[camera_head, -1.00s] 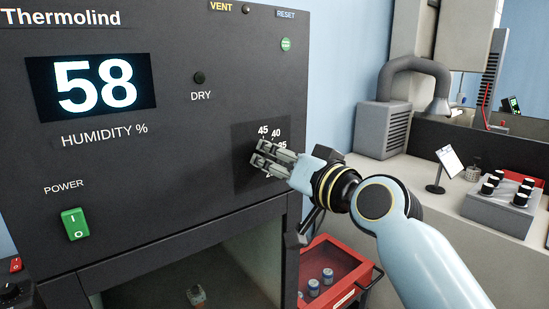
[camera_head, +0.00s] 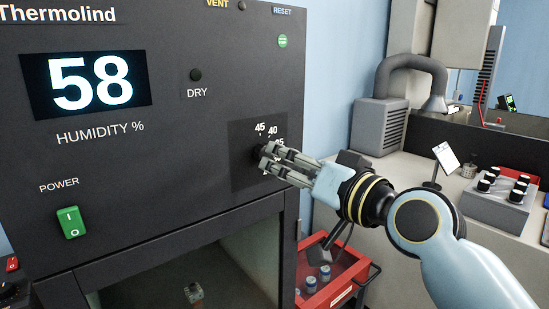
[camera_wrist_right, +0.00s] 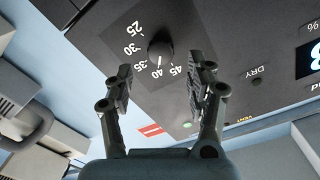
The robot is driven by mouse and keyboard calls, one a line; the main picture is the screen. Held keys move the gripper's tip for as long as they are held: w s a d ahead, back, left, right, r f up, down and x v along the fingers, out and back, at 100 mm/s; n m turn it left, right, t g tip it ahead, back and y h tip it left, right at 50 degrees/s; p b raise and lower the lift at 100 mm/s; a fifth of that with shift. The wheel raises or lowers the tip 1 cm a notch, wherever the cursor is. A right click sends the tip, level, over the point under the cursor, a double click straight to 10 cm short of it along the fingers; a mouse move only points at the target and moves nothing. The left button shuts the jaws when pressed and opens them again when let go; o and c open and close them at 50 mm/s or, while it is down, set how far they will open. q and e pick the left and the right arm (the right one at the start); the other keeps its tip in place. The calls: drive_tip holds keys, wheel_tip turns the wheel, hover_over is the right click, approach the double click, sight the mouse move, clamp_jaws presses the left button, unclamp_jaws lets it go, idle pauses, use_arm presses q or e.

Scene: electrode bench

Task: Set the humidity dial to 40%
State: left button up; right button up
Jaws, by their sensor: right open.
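The humidity dial (camera_wrist_right: 160,48) is a black round knob on a dark panel with a white scale from 25 to 45. In the right wrist view its white pointer line appears to point at the 40 mark. In the head view the dial (camera_head: 257,153) is partly hidden behind my right gripper (camera_head: 264,158). My right gripper (camera_wrist_right: 159,75) is open and empty, its fingers on either side of the dial in the wrist view. The fingertips seem just short of the knob. The display (camera_head: 88,84) above HUMIDITY % reads 58. My left gripper is not in view.
The cabinet front also has a green power switch (camera_head: 71,222), a dark DRY button (camera_head: 195,75) and a green button (camera_head: 283,41). A red crate (camera_head: 345,284) with jars stands below my right arm. A bench at the right holds a grey box with several black-capped items (camera_head: 497,207).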

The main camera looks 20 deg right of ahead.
drive_tip(key=v, duration=0.7)
drive_tip(key=w+d+f+m+g+h+b, duration=0.2)
drive_tip(key=f+b, duration=0.8)
drive_tip(key=f, duration=1.8)
drive_tip(key=s+d+f+g+h+b, duration=0.1)
drive_tip(key=s+d+f+g+b, duration=0.15)
drive_tip(key=f, duration=0.65)
drive_tip(key=s+d+f+n+g+h+b, duration=0.1)
drive_tip(key=s+f, duration=0.3)
drive_tip(key=f, duration=0.5)
drive_tip(key=s+d+f+g+b, duration=0.1)
drive_tip(key=s+f+g+b, duration=0.15)
drive_tip(key=f, duration=0.65)
drive_tip(key=s+d+f+n+g+h+b, duration=0.1)
drive_tip(key=s+f+g+b, duration=0.1)
drive_tip(key=s+f, duration=0.75)
drive_tip(key=s+d+f+g+h+b, duration=0.1)
drive_tip(key=s+d+f+g+b, duration=0.15)
drive_tip(key=s+f, duration=0.7)
drive_tip(key=s+f+n+g, duration=0.1)
drive_tip(key=s+f+g, duration=0.1)
drive_tip(key=s+f, duration=0.2)
drive_tip(key=s+f+n+g, duration=0.1)
drive_tip(key=s+f, duration=0.3)
drive_tip(key=s, duration=0.7)
drive_tip(key=shift+s+d+n+g, duration=0.35)
drive_tip(key=shift+n, duration=0.05)
